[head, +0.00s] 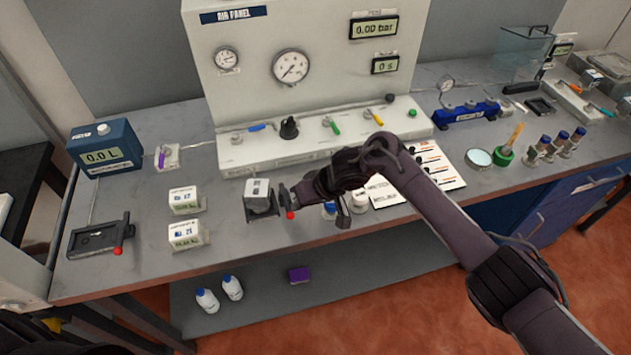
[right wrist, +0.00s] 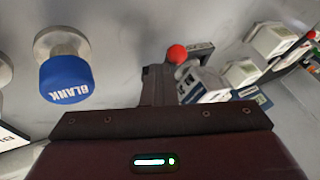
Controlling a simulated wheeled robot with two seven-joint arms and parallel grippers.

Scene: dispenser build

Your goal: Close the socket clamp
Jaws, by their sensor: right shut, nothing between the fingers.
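A dark socket (head: 262,216) on the middle of the bench holds a grey block with a white labelled top (head: 257,189). A red lever knob (head: 290,215) stands at the socket's right side; it also shows in the right wrist view (right wrist: 177,54), just beyond the fingers. My right gripper (head: 284,194) is shut and empty beside the socket's right side, close to the lever. Contact with the lever cannot be told. A second dark socket (head: 92,240), empty, with its own red knob (head: 117,251), sits at the far left. My left gripper is not in view.
Two white boxes (head: 184,200) (head: 185,234) stand left of the middle socket. A blue-capped bottle (right wrist: 65,80) stands near my right gripper. The air panel (head: 300,75) rises behind. Bare bench lies in front of the socket.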

